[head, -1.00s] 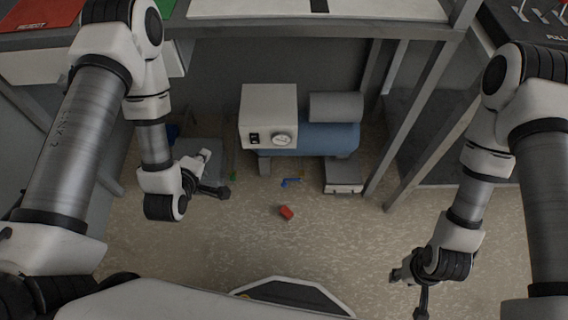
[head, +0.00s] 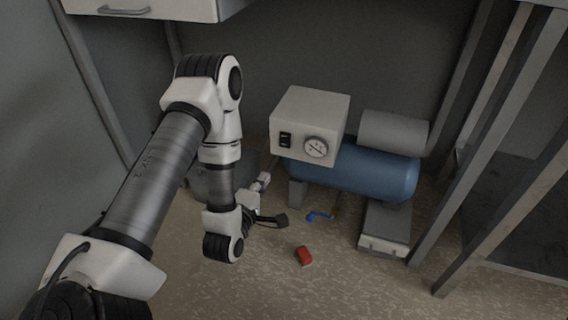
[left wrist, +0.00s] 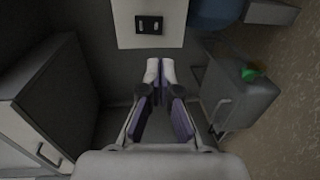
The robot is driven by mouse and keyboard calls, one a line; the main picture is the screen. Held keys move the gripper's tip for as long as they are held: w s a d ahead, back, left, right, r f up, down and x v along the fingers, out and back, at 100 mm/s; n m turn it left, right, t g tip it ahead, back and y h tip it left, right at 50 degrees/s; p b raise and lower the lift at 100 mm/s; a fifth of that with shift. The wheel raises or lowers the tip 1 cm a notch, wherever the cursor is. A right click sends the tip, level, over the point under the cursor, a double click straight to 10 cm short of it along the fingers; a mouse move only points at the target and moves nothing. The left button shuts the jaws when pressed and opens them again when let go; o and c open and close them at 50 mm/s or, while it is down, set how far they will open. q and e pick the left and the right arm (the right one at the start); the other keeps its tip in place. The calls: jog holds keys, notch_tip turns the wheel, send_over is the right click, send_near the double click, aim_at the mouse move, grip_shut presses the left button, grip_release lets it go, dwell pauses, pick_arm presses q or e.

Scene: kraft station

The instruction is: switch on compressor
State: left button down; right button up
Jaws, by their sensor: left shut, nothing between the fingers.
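The compressor has a blue tank (head: 370,175) and a light grey box (head: 318,108) with a round gauge (head: 317,148). A black switch (head: 285,139) sits left of the gauge; I cannot tell its position. In the left wrist view the switch (left wrist: 148,25) is on the pale box (left wrist: 175,37) at the top. My left gripper (head: 267,200) is low in front of the compressor, below the switch in the picture and apart from it. In the left wrist view its fingers (left wrist: 160,73) are close together and empty, pointing toward the box. My right gripper is out of view.
A red block (head: 304,256) and a blue item (head: 320,216) lie on the floor. A grey case (left wrist: 240,92) stands beside the compressor. Metal legs (head: 485,150) rise at the right, and a white drawer unit (head: 150,8) hangs above. The front floor is mostly clear.

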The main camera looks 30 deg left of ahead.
aim_at(284, 146)
pick_arm(q)
jog(key=b+x, duration=0.5)
jog(key=x, duration=0.8)
jog(key=shift+w+f+b, duration=0.1)
jog(key=shift+f+b, duration=0.05)
jog(key=shift+b, duration=0.2)
jog(key=shift+w+a, duration=0.1)
jog(key=shift+w, duration=0.3)
